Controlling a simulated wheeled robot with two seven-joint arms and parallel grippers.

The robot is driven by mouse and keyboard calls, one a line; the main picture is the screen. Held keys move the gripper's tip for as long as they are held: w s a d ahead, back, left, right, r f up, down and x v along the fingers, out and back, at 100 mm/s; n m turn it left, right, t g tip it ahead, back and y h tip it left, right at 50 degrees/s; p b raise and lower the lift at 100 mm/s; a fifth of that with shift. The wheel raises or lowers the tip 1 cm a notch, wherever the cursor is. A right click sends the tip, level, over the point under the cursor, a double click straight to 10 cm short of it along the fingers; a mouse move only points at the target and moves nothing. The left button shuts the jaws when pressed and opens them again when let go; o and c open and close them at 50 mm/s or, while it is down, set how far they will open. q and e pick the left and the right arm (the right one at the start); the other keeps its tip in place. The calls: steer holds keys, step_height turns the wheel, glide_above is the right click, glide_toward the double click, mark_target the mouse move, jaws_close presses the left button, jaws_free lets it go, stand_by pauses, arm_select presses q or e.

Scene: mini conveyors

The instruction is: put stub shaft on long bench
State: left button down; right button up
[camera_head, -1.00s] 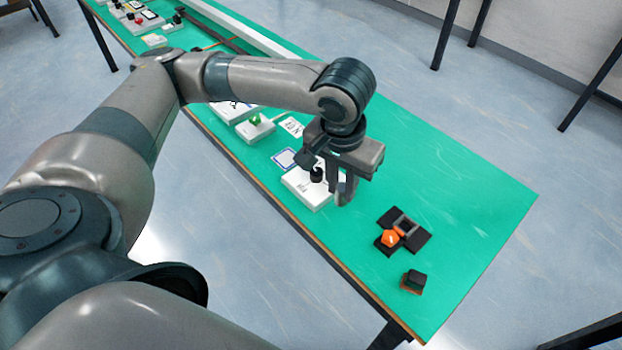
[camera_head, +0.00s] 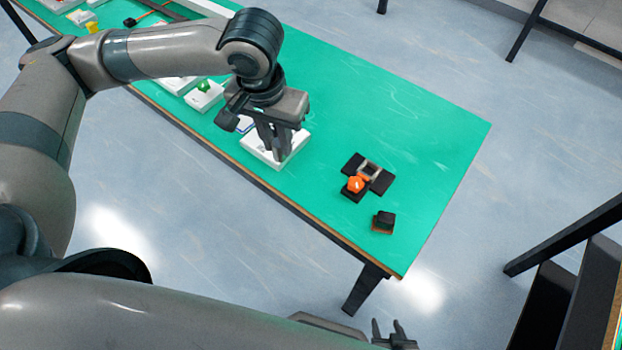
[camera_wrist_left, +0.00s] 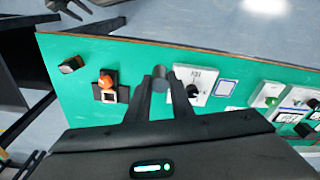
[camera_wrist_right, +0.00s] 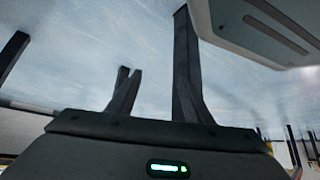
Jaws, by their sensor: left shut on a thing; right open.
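The stub shaft (camera_wrist_left: 160,76) appears as a short grey cylinder between the fingertips of my left gripper (camera_wrist_left: 160,84), which is shut on it. In the head view my left gripper (camera_head: 276,150) is in front of a white block near the bench's near edge; the shaft cannot be made out there. The long bench (camera_head: 425,120) has a green top and runs from upper left to lower right. My right gripper (camera_head: 390,333) is open at the bottom of the head view, off the bench; it also shows empty in the right wrist view (camera_wrist_right: 153,88).
A black fixture with an orange part (camera_head: 356,184) and a small black block (camera_head: 383,221) are on the bench's right end. The white block (camera_head: 258,151) is under my left gripper in view. Several white plates stand further left. The bench's far right is clear.

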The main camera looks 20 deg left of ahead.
arm_select(q)
steer(key=s+d+f+m+g+p, duration=0.1)
steer(key=d+m+p, duration=0.1)
steer(key=d+m, duration=0.5)
steer(key=s+d+f+m+g+h+p, duration=0.1)
steer(key=d+m+p, duration=0.2)
steer(key=d+m, duration=0.4)
steer(key=m, duration=0.7)
steer(key=shift+s, duration=0.35)
arm_select(e)
steer(key=s+d+f+g, duration=0.2)
steer(key=s+d, duration=0.1)
steer(key=s, duration=0.5)
steer(key=s+d+f+g+h, duration=0.1)
steer(key=s+d+f+g, duration=0.1)
steer(key=s, duration=0.6)
steer(key=shift+s+d+f+g, duration=0.2)
steer(key=shift+d+f+g, duration=0.2)
steer(key=shift+d, duration=0.3)
steer(key=shift+r, duration=0.1)
